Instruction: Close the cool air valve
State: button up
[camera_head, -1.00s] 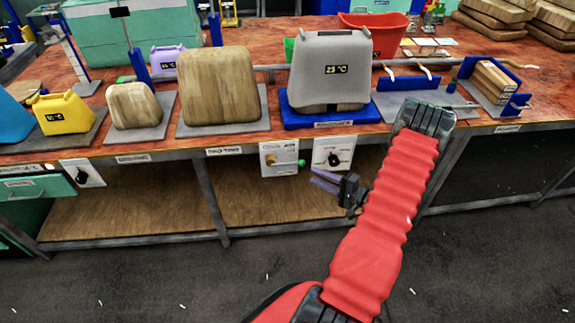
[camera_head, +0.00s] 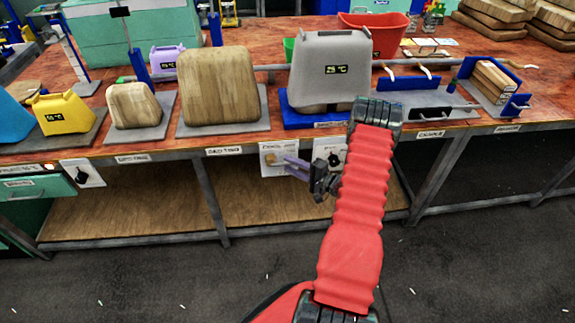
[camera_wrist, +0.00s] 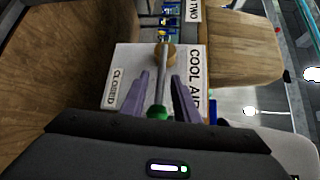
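The cool air valve is a white panel (camera_head: 268,168) on the front of the bench, below the grey mould. In the wrist view, the panel (camera_wrist: 128,72) carries the words COOL AIR and CLOSED. Its metal lever (camera_wrist: 160,85) runs from a brass-coloured hub (camera_wrist: 166,53) to a green ball end (camera_wrist: 157,112). The lever points sideways, not toward the CLOSED mark. My gripper (camera_head: 288,166) is in front of the panel and partly hides it. In the wrist view, my gripper's purple fingers (camera_wrist: 160,76) are open, one on each side of the lever, with visible gaps.
A second white panel with a black knob (camera_head: 333,155) sits just right of the valve, close to my arm. The grey mould (camera_head: 330,50) stands on a blue base above. The bench edge overhangs the panels. The wooden shelf (camera_head: 270,200) below is empty.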

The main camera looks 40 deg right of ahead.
jog(key=shift+x, duration=0.85)
grip_shut()
